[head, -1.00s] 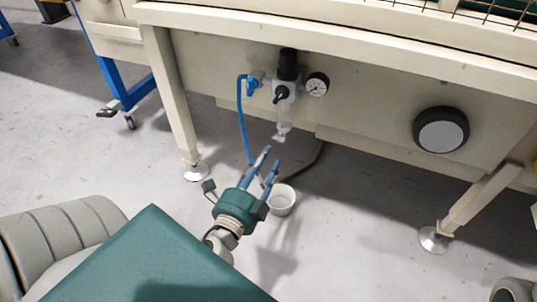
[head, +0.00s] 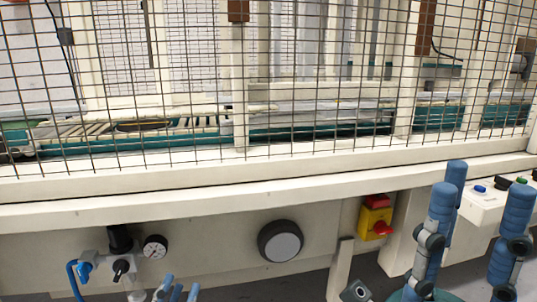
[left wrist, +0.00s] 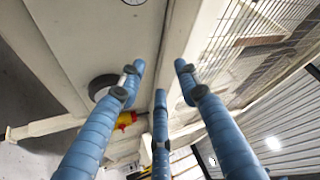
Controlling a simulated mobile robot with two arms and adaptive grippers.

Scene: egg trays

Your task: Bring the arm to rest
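My left gripper (head: 178,286) shows only as blue fingertips at the bottom edge of the head view, below the machine's front beam. In the left wrist view its three blue fingers (left wrist: 160,72) are spread apart with nothing between them. My right gripper (head: 482,185) stands at the right of the head view with its blue fingers pointing up and apart. It is open and empty, in front of the control box. The rest of both arms is mostly out of view.
A machine with a wire mesh guard (head: 200,70) and a cream front beam (head: 250,195) fills the view. Below it are a pressure gauge (head: 155,247), a round black-rimmed knob (head: 281,242) and a red-yellow switch (head: 375,218). A control box (head: 480,208) sits at the right.

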